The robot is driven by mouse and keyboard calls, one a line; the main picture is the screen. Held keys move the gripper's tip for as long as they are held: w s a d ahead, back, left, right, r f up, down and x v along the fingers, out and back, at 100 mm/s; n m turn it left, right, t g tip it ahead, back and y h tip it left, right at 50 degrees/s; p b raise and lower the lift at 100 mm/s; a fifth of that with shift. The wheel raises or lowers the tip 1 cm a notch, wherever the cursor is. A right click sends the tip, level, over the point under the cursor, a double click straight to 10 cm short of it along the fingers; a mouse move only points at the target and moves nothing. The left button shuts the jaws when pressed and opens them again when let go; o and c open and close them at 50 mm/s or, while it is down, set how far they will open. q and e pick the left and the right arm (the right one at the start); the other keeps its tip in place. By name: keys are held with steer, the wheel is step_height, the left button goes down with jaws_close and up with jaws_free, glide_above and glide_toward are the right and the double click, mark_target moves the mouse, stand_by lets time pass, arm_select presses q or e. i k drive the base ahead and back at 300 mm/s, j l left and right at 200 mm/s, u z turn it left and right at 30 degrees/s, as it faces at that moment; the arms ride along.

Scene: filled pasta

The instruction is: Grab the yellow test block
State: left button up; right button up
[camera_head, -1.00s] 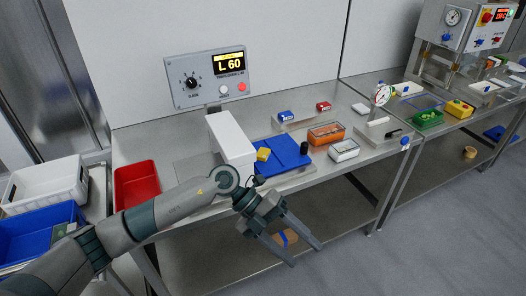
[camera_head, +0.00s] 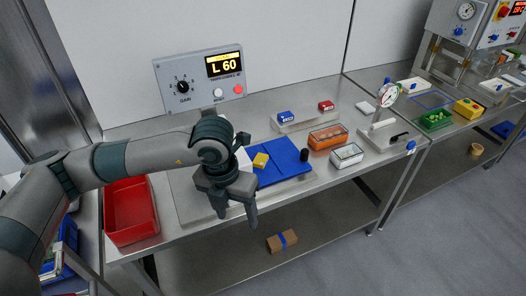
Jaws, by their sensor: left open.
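The yellow test block (camera_head: 261,160) lies on the left part of the blue plate (camera_head: 285,168) on the steel table. My left gripper (camera_head: 236,218) is open and empty. It points down over the front of the table, to the left of and nearer than the yellow block, and does not touch it. My left forearm and wrist hide most of the white box behind them. My right gripper is not in view.
A control panel (camera_head: 203,79) reading L 60 stands at the back. A red bin (camera_head: 130,212) is at left. A black knob (camera_head: 304,155), an orange-filled container (camera_head: 327,136) and a clear box (camera_head: 346,155) stand right of the block. A gauge stand (camera_head: 388,95) is farther right.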

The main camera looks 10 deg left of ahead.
mark_target(261, 160)
steer(key=i, duration=1.15)
